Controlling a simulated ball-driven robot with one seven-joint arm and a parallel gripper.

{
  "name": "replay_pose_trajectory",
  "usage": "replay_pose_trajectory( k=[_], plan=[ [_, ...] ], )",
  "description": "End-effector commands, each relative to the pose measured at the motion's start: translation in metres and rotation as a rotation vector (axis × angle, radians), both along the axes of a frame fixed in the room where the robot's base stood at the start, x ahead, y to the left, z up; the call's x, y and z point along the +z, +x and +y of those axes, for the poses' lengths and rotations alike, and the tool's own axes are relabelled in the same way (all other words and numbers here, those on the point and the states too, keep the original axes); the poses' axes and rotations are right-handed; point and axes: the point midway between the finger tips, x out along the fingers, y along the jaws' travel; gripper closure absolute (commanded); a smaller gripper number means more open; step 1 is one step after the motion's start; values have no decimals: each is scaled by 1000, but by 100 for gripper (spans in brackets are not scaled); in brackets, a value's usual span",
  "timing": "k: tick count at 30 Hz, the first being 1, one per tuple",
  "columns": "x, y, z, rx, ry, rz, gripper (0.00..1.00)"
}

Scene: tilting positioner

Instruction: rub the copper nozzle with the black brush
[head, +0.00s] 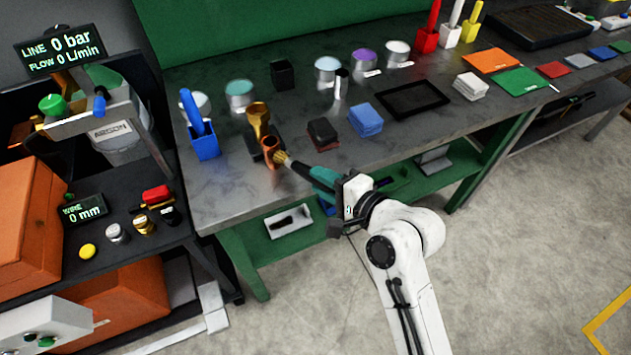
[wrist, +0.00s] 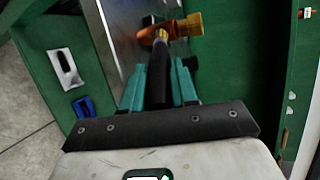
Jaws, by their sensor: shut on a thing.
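My gripper (head: 322,178) has teal fingers and is shut on the black brush (head: 299,166). The brush points left, and its yellowish bristles meet or overlap the right side of the copper nozzle (head: 269,148); exact contact is hard to tell. The nozzle stands near the front edge of the metal bench, in front of a taller brass-coloured piece (head: 257,112). In the wrist view the black brush (wrist: 182,82) runs forward between the teal fingers (wrist: 160,88), its tip at the copper nozzle (wrist: 148,35).
A blue holder (head: 204,145) with a blue-handled tool stands left of the nozzle. A black and dark-red block (head: 323,133) and a blue stack (head: 365,119) lie to its right. Several round tubs line the back. A white tray (head: 289,222) sits on the lower shelf.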

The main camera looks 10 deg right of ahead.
Motion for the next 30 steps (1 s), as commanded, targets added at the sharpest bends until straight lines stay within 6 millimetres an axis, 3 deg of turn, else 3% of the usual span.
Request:
replay_pose_trajectory(
  k=[8, 21, 30],
  plan=[
    [2, 1, 2, 2, 1, 0, 100],
    [2, -1, 35, 1, 0, 0, 100],
    [0, -1, 40, 0, 0, 0, 100]
  ],
)
